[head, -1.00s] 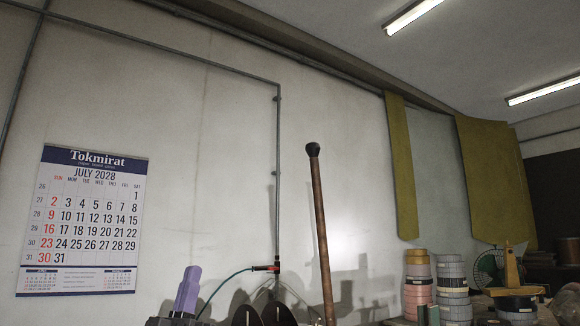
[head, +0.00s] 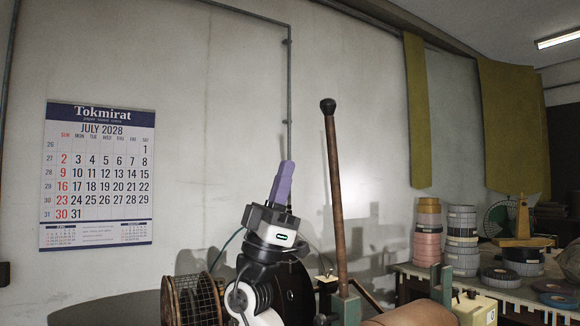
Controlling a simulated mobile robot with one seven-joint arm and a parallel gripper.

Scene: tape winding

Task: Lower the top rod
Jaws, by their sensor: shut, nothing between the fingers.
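The top rod (head: 336,190) is a long brown wooden lever with a black knob (head: 328,106) at its upper end. It stands nearly upright, leaning slightly, right of centre in the head view. Its lower end meets a green metal part (head: 348,306) near the bottom edge. My gripper (head: 287,166) is left of the rod and points upward, with purple fingers shut and empty. Its fingertips are below the knob's height in the picture and show a gap from the rod. How far apart they are in depth is hard to tell.
A wire-mesh reel (head: 195,298) stands at lower left, and a brown roll (head: 412,314) lies at the bottom. Stacked tape rolls (head: 462,240) and a wooden stand (head: 522,222) occupy the bench at right. A calendar (head: 97,178) hangs on the wall. Space around the knob looks clear.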

